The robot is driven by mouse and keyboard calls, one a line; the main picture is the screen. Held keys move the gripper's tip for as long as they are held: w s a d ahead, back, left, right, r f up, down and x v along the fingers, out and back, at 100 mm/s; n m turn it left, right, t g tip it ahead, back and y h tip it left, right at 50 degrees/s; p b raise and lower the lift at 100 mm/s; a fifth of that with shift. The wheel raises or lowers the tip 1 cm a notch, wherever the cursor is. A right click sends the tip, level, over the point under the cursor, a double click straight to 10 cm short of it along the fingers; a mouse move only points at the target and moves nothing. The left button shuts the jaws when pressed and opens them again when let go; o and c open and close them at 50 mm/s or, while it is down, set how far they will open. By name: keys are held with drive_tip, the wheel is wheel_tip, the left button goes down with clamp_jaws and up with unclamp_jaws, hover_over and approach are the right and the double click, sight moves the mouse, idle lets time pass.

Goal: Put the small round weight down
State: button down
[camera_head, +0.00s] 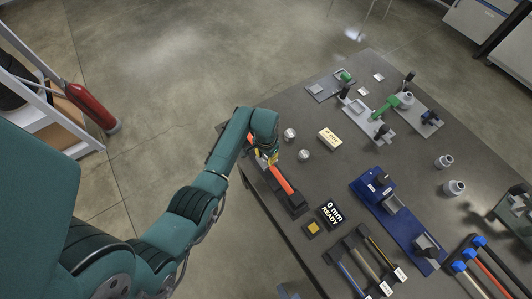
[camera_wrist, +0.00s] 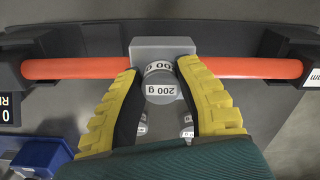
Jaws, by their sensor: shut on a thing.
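My gripper (camera_wrist: 160,70) has its yellow-padded fingers closed on a small round silver weight (camera_wrist: 161,88) marked "200 g". The weight lies at the front edge of a grey block (camera_wrist: 150,46) in the wrist view, and overlaps it in the picture. I cannot tell whether it touches the block. The block sits at the middle of an orange cable sample (camera_wrist: 70,68) stretched between two dark supports.
Two silver weights (camera_head: 290,134) (camera_head: 304,155) stand right of my gripper. A "0 mm READY" display (camera_head: 331,213), a yellow-topped square (camera_head: 313,227) and a cable rack (camera_head: 362,262) are nearer. A blue fixture (camera_head: 400,218) lies to the right. Bare table shows between them.

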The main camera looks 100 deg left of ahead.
drive_tip(key=shift+a+r, duration=0.15)
drive_tip(key=c, duration=0.8)
unclamp_jaws()
